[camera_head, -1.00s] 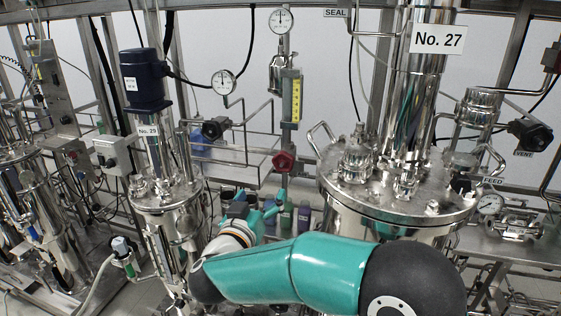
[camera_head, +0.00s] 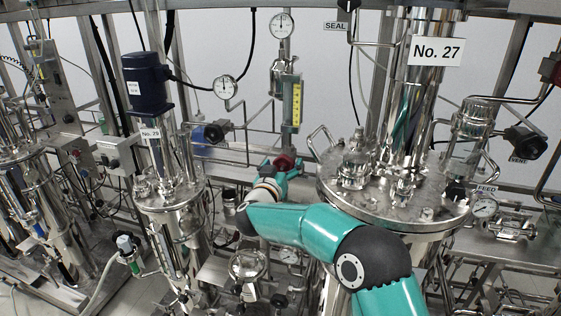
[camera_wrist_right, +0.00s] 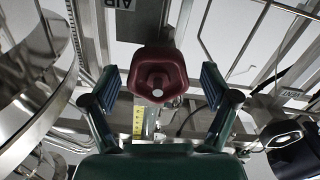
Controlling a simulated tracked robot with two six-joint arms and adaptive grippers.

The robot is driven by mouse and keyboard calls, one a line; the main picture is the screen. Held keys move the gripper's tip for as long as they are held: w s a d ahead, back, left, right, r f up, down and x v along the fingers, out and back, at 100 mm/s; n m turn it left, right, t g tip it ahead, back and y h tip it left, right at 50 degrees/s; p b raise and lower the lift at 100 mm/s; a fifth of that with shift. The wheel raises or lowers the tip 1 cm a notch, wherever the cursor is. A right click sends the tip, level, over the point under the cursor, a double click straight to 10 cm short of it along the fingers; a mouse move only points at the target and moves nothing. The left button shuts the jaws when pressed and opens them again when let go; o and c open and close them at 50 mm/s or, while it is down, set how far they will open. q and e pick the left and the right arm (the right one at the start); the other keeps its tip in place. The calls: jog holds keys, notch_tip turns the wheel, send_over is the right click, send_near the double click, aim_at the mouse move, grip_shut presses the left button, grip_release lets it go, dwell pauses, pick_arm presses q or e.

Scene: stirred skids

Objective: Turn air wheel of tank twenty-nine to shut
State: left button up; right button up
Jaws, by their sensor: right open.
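The red air wheel (camera_head: 285,162) sits below the yellow-scaled flow meter, between tank No. 29 (camera_head: 168,207) and tank No. 27. In the right wrist view the dark red wheel (camera_wrist_right: 157,73) faces the camera, near a label reading AIR (camera_wrist_right: 124,4). My right gripper (camera_head: 284,172) is right at the wheel in the head view, partly covering it. In the wrist view the right gripper (camera_wrist_right: 160,84) is open, with one finger on each side of the wheel and visible gaps between. My left gripper is not in view.
Tank No. 27 (camera_head: 390,205) stands close to the right of my arm. The flow meter (camera_head: 292,104) is above the wheel. A black-knobbed valve (camera_head: 214,133) and pipes lie to the left. A black knob (camera_wrist_right: 283,134) shows at right in the wrist view.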

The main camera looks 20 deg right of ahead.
jog(key=shift+w+d, duration=0.2)
jog(key=shift+w, duration=0.05)
jog(key=c, duration=1.2)
jog(key=shift+o, duration=0.2)
jog(key=shift+a, duration=0.15)
